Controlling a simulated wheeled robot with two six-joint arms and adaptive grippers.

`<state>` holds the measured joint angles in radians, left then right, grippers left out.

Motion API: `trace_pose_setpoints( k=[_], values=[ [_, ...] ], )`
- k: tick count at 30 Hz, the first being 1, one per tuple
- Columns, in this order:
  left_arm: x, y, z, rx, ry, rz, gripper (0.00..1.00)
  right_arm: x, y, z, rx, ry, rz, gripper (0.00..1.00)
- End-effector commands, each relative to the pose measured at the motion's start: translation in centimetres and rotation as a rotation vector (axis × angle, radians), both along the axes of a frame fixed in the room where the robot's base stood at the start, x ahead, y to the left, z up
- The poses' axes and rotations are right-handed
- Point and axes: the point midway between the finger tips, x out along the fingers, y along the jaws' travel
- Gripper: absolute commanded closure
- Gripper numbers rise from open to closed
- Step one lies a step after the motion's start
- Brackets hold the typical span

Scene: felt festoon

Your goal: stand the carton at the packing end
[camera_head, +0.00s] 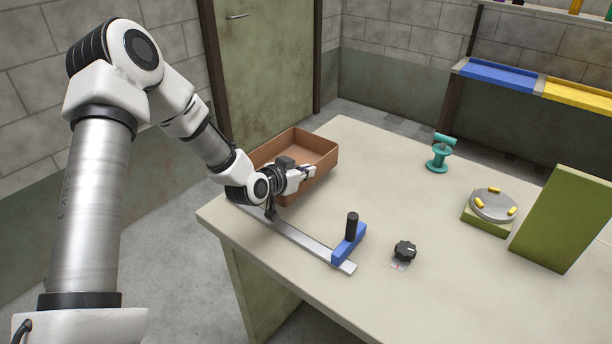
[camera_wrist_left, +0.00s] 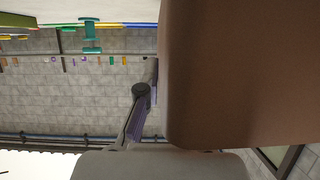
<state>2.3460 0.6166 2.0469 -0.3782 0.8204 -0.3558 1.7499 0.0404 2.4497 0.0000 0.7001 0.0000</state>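The carton looks to be the brown open-topped box (camera_head: 322,150) at the far left end of the table in the head view. It stands upright, and its inside looks empty from here. Its brown wall (camera_wrist_left: 240,75) fills the right of the left wrist view. My left gripper (camera_head: 308,172) is at the carton's near side, partly covering it. One dark finger with a purplish pad (camera_wrist_left: 138,118) shows beside the wall in the wrist view. The other finger is not clear, so I cannot tell whether they grip the wall. My right gripper is out of view.
A metal rail (camera_head: 305,242) with a blue slider and black handle (camera_head: 350,240) runs along the table's near edge. A black knob (camera_head: 405,250), a teal spool-like stand (camera_head: 438,158), a round turntable (camera_head: 493,204) and a green upright block (camera_head: 562,222) stand further right. The table's middle is clear.

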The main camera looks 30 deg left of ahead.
Motion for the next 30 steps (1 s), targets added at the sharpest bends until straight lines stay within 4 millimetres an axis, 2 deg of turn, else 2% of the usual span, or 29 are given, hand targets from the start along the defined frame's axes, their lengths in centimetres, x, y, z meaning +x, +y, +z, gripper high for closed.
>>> trace_pose_setpoints(
  k=[2,6,9,18,19,21,30],
  values=[
    [0.4,0.6,-0.2,0.001,0.0,0.002,1.0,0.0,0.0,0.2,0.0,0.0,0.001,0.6],
    [0.4,0.6,-2.6,0.002,0.005,-0.002,1.0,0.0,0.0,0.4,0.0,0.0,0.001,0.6],
    [0.5,0.6,-3.6,0.001,0.001,-0.001,1.0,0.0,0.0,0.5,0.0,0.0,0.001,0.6],
    [0.5,0.6,-4.0,0.0,-0.001,-0.001,1.0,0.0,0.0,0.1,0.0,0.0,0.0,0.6],
    [0.5,0.6,-4.0,-0.001,0.001,-0.001,0.93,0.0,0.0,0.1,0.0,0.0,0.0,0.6],
    [0.5,0.6,-3.9,-0.001,0.001,-0.001,0.69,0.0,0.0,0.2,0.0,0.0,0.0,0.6],
    [0.5,0.6,-3.8,-0.001,0.001,-0.001,0.69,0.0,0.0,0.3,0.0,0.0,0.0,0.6]
  ],
)
